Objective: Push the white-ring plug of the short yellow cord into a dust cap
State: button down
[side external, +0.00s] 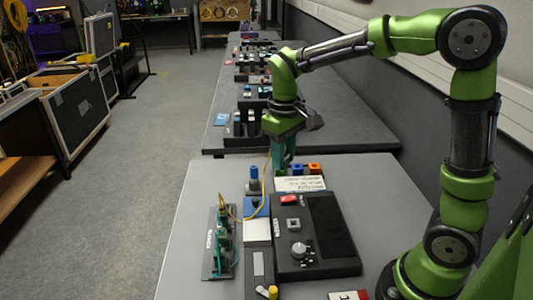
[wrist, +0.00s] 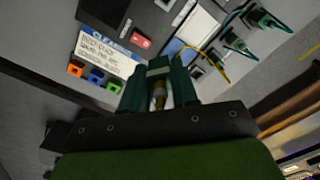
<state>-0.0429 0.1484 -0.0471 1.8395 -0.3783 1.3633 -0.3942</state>
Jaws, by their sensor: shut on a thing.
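My gripper (side external: 282,160) is above the far part of the near table, pointing down. In the wrist view its green fingers (wrist: 160,82) are shut on a plug (wrist: 160,96) that shows as a brassy body with a pale band; whether the band is the white ring is hard to tell. The yellow cord (side external: 241,217) runs from near my gripper down to the panel of green connectors on the left; it also shows in the wrist view (wrist: 222,70). Dust caps in orange (wrist: 76,69), blue (wrist: 95,76) and green (wrist: 114,86) sit in a row beside a printed card, apart from the plug.
The printed card (side external: 300,184) lies by the caps. A black box with a red switch and knob (side external: 330,235) stands nearer. A blue-topped post (side external: 254,180) and the connector panel (side external: 215,258) are left of it. Another table with fixtures (side external: 350,135) lies behind.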

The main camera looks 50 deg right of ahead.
jog(key=w+d+f+m, duration=0.2)
jog(key=d+f+m, duration=0.1)
jog(key=d, duration=0.5)
jog(key=w+d+f+m, duration=0.2)
jog(key=d+m, duration=0.2)
jog(key=d, duration=0.4)
jog(key=w+d+f+m, duration=0.1)
jog(key=d+f+m, duration=0.2)
jog(key=d, duration=0.6)
jog(key=shift+w+a+f, duration=0.1)
jog(key=shift+a+f, duration=0.05)
jog(key=shift+f, duration=1.2)
jog(key=shift+w+a+f, duration=0.1)
jog(key=shift+a+f, duration=0.05)
jog(key=shift+f, duration=1.15)
jog(key=shift+f, duration=0.85)
jog(key=c, duration=0.8)
grip_release()
jog(key=shift+r, duration=2.5)
